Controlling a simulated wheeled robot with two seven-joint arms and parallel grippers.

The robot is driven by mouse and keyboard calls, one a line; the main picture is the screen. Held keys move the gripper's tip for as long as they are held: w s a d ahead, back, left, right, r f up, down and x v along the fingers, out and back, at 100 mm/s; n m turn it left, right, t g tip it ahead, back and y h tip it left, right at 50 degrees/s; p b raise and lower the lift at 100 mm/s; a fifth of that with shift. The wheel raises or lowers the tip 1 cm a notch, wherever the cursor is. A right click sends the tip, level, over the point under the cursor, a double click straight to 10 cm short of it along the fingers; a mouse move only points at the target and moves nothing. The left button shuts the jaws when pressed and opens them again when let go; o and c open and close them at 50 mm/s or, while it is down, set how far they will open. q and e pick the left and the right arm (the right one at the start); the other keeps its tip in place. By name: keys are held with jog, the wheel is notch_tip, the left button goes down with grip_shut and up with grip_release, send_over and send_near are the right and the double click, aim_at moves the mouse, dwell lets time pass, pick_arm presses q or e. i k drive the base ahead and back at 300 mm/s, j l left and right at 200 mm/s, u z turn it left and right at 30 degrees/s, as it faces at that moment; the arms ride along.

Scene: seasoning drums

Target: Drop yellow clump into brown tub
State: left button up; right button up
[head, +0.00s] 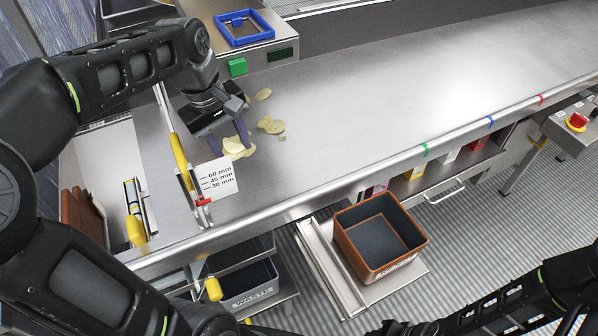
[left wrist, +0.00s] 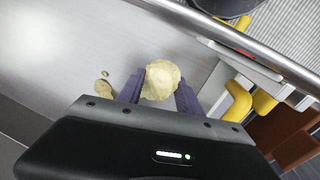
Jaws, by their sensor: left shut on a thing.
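The yellow clump (head: 235,152) is a lumpy pale-yellow mass at the left part of the steel counter. My left gripper (head: 231,140) is shut on it, with purple fingers on either side. In the left wrist view the clump (left wrist: 161,80) sits between the two fingertips (left wrist: 159,90). I cannot tell whether it still touches the counter. The brown tub (head: 397,268) stands open on a low metal shelf in front of the counter, right of the gripper. Its dark inside looks empty. My right arm shows at the bottom right, but its gripper is not visible.
Loose yellow pieces (head: 270,125) lie beside the gripper. A white height card (head: 216,178) and a yellow-handled bar (head: 180,150) stand close to it. A dark waste bin (head: 250,286) sits below the counter, left of the tub. The counter's right side (head: 400,85) is clear.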

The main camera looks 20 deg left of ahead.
aim_at(369, 243)
jog(key=k+l, duration=0.1)
jog(key=l, duration=0.4)
jog(key=k+l+z, duration=0.1)
jog(key=l, duration=0.9)
jog(key=k+z, duration=0.05)
